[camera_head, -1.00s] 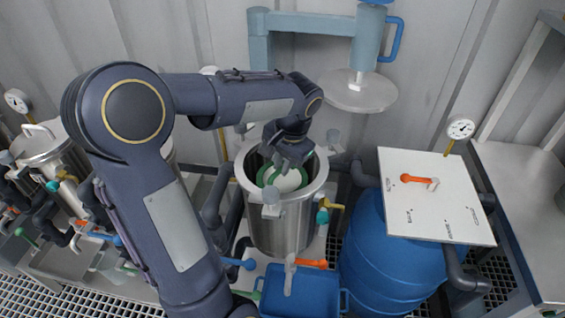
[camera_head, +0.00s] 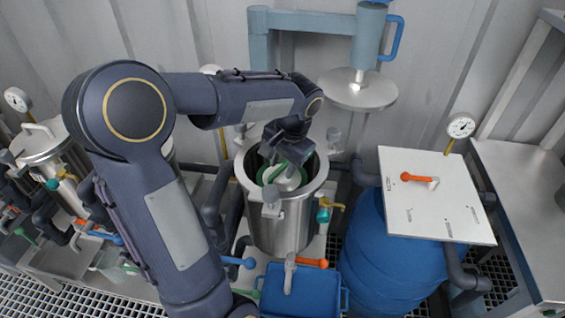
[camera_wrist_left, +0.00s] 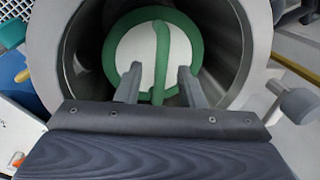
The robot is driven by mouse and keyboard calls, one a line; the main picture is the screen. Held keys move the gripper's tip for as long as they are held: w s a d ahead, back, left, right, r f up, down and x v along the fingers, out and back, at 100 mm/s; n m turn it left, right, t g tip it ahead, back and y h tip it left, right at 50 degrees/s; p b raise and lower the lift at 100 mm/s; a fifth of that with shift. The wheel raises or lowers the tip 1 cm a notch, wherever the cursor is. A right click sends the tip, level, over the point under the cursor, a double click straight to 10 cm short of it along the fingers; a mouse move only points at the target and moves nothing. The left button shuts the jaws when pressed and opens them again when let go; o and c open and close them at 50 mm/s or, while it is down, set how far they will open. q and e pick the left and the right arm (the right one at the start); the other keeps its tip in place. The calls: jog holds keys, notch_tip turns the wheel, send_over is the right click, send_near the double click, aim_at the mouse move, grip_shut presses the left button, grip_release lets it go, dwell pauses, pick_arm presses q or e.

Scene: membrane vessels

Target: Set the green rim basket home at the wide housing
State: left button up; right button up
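The green rim basket (camera_wrist_left: 113,42), with a white inside and a green bar handle (camera_wrist_left: 162,38), is inside the wide steel housing (camera_head: 284,225), below its mouth. It also shows in the head view (camera_head: 311,167), partly hidden by my gripper. My left gripper (camera_head: 284,160) is over the housing mouth, pointing down. In the left wrist view, its two fingers (camera_wrist_left: 159,76) are spread apart, with the handle between them and gaps on both sides. The basket's underside and what it rests on are hidden. My right gripper is not in view.
A round lid (camera_head: 358,89) hangs from a blue arm behind the housing. A blue barrel (camera_head: 385,250) with a white board (camera_head: 436,195) stands to the right. A blue bin (camera_head: 302,292) is in front. A lidded steel vessel (camera_head: 42,146) stands at the left.

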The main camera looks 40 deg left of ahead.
pick_arm(q)
notch_tip(320, 180, up, 8)
jog(key=d, duration=0.1)
jog(key=shift+d+f+p, duration=0.15)
jog(key=shift+d+p, duration=0.1)
jog(key=shift+p, duration=0.2)
dwell(0.6)
